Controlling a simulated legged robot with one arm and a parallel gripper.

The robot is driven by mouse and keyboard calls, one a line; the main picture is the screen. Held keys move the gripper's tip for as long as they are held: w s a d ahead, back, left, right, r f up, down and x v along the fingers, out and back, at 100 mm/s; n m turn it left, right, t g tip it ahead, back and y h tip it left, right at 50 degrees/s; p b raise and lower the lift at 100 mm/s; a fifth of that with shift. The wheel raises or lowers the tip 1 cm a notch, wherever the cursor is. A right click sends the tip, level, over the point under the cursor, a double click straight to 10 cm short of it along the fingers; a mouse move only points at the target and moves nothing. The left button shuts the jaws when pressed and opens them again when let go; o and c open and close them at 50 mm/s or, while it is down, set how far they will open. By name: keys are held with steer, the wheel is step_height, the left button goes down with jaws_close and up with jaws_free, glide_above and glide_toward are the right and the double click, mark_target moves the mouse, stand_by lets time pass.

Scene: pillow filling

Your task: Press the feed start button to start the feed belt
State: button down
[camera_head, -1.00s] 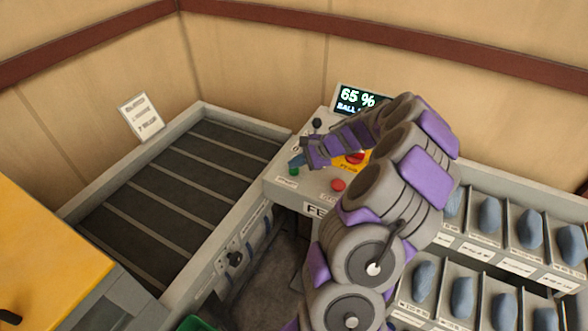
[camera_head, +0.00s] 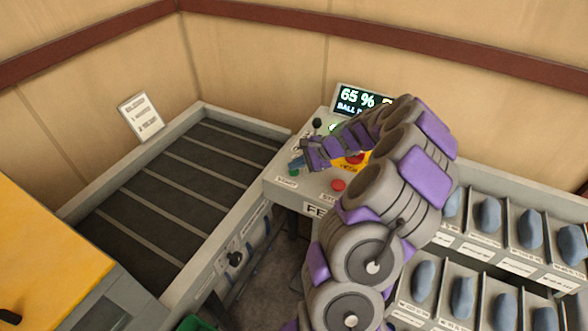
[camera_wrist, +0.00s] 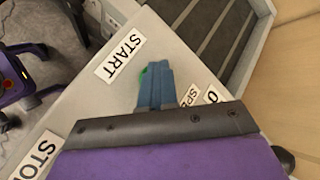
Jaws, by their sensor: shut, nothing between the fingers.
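The green start button (camera_head: 294,172) is on the sloped control panel (camera_head: 315,184), near its left edge, above a START label. My gripper (camera_head: 296,162) is shut and empty, its blue fingertips right at the button in the head view. In the wrist view the closed blue fingers (camera_wrist: 155,72) cover most of the green button (camera_wrist: 143,72), with only a sliver showing beside the tips. The START label (camera_wrist: 123,58) lies next to them. Whether the tips touch the button or hover just above it I cannot tell. The feed belt (camera_head: 165,195) is dark with light cross slats.
A red button (camera_head: 338,185) sits right of the start button, and a red knob on yellow (camera_head: 354,158) lies behind my arm. A black-knobbed lever (camera_head: 317,123) and a screen (camera_head: 360,100) reading 65 % are at the panel's back. Bins of blue pillows (camera_head: 488,214) stand at right.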

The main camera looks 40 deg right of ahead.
mark_target(296, 171)
steer(key=shift+r+p, duration=0.8)
steer(key=shift+r, duration=0.1)
step_height(296, 171, up, 5)
steer(key=p, duration=0.3)
steer(key=shift+p, duration=0.35)
stand_by(0.5)
